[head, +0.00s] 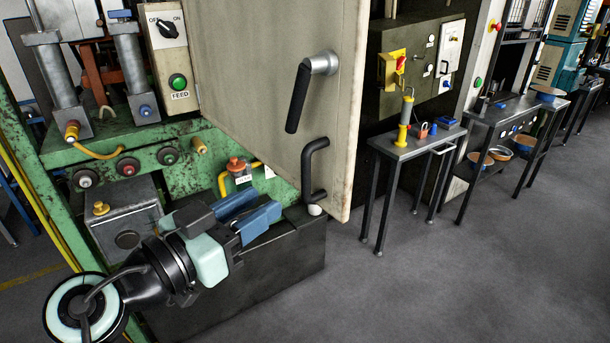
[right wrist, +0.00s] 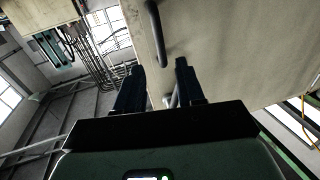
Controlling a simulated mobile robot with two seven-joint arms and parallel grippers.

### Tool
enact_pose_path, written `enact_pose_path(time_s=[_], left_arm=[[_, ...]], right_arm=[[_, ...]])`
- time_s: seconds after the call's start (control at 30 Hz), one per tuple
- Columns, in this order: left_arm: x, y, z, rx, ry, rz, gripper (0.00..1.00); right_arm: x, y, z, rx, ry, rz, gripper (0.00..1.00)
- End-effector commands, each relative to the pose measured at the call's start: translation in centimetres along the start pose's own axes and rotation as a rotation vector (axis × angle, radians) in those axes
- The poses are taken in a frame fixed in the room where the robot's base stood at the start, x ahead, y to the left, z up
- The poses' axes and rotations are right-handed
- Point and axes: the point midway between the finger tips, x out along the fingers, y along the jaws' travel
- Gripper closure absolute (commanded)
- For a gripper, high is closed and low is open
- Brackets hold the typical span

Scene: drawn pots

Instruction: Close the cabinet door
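The cream cabinet door (head: 262,60) stands swung out from the green machine in the head view. It has a black lever handle (head: 298,97) on a metal boss and a black pull handle (head: 308,172) near its lower corner. My right gripper (head: 265,205), with blue fingers, is left of and a little below the pull handle. In the right wrist view, the door (right wrist: 240,45) fills the upper right. My left gripper is not in view.
The green machine (head: 140,160) with knobs and a dark base (head: 280,255) stands behind and below my right gripper. A small table (head: 410,145) with tools and a workbench (head: 510,110) stand to the right. The grey floor (head: 430,280) at lower right is clear.

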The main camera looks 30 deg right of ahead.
Motion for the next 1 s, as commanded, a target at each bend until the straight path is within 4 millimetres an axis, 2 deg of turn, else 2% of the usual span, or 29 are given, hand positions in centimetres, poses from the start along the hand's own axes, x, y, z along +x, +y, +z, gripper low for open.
enact_pose_path(time_s=[0.3,0.5,0.7,0.97,1.0], left_arm=[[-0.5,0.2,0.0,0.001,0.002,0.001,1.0],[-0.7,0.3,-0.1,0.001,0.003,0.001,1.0],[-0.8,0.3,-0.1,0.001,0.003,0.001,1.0],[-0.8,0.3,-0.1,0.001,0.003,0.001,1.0],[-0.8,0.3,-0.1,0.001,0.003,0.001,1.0]], right_arm=[[7.0,0.1,-0.1,0.0,-0.002,0.005,0.62],[9.9,0.1,-0.1,-0.001,0.0,0.003,0.62],[11.2,0.1,-0.1,-0.001,0.001,0.002,0.62],[11.3,0.1,-0.1,-0.001,0.001,0.001,0.62],[11.2,0.1,-0.1,-0.001,0.001,0.001,0.72]])
